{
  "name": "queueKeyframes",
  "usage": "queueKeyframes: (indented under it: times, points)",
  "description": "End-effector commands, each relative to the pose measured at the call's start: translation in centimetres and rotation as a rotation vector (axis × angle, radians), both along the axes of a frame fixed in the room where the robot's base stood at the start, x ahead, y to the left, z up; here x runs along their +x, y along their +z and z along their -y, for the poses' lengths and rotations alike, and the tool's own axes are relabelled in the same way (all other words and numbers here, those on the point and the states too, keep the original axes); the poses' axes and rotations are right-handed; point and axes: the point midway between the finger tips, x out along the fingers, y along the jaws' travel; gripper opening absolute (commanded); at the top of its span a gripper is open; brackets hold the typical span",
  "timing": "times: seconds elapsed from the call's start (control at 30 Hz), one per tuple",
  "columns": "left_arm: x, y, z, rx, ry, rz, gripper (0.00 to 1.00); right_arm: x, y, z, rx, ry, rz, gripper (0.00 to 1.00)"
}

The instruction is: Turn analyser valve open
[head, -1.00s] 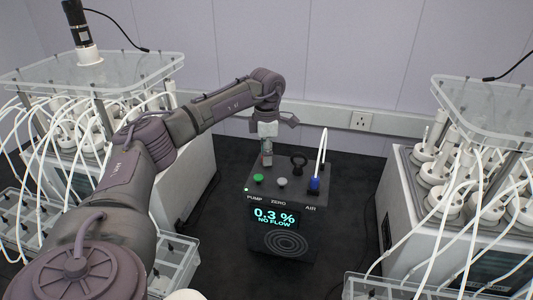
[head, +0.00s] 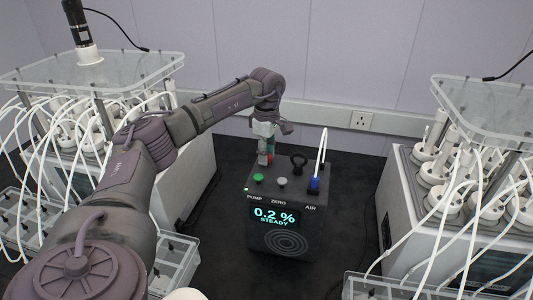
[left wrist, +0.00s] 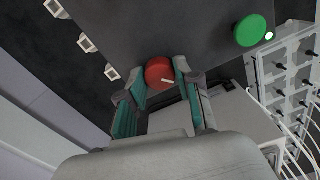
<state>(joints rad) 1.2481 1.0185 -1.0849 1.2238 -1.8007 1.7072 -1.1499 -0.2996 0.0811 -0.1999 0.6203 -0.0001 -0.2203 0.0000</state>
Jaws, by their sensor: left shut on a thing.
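The analyser (head: 283,225) is a dark box on the floor between the reactors. Its display (head: 275,216) reads 0.2 % STEADY. Its valve is a round red knob (left wrist: 158,72) with a white pointer line toward the right in the left wrist view. My left gripper (head: 265,160) comes down onto the box's back left corner. In the left wrist view its teal-padded fingers (left wrist: 160,80) are shut on the red knob, one on each side. The fingers hide much of the knob in the head view. My right gripper is not in view.
The box top has a green PUMP button (head: 258,178), a grey ZERO button (head: 282,182), a black ring handle (head: 299,162) and a blue AIR fitting (head: 314,185) with a white tube. Reactor benches with many tubes stand left (head: 185,185) and right (head: 430,225).

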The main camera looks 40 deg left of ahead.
Motion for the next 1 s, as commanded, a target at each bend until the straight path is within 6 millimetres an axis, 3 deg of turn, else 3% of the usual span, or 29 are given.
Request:
queueKeyframes:
  times: [0.4, 0.43, 0.57, 0.87, 1.0]
  points:
    - [0.1, 0.1, 0.0, -0.001, -0.009, 0.004, 0.00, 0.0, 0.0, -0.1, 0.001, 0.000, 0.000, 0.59]
    - [0.1, 0.1, 0.0, -0.001, -0.009, 0.004, 0.35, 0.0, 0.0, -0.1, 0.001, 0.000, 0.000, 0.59]
    - [0.1, 0.1, 0.0, 0.000, -0.009, 0.004, 0.57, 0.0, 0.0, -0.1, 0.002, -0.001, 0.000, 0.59]
    - [0.0, 0.1, 0.0, 0.000, -0.008, 0.001, 0.59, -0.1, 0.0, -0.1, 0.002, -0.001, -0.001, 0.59]
    - [0.1, 1.2, 0.0, -0.001, -0.008, 0.005, 0.59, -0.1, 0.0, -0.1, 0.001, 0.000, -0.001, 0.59]
